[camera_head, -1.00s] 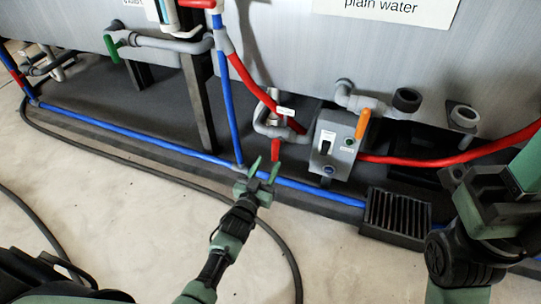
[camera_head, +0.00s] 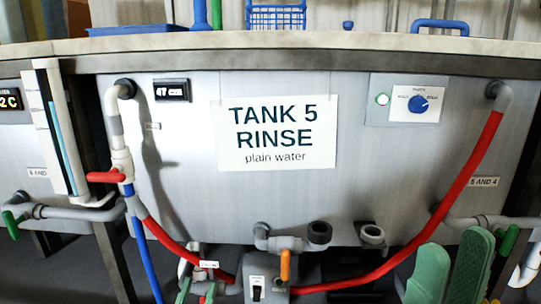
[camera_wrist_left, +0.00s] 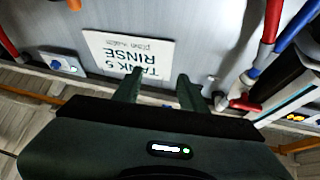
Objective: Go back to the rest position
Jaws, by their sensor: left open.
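My left gripper (camera_head: 197,290) shows only as small green fingertips at the bottom edge of the head view, in front of the pipes under the tank. In the left wrist view its two green fingers (camera_wrist_left: 159,90) stand apart with nothing between them, so it is open and empty. My right gripper (camera_head: 455,262) is at the bottom right of the head view. Its two broad green fingers point up with a gap between their tips, and nothing is held between them. Its palm and both arms are out of the head view.
The tank 5 front panel (camera_head: 200,200) fills the head view. A red hose (camera_head: 465,170) runs down its right side, and a grey pipe (camera_head: 114,120) with a red-handled valve (camera_head: 106,177) on its left. A pump box with an orange lever (camera_head: 285,265) sits below. A counter (camera_head: 300,41) runs above.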

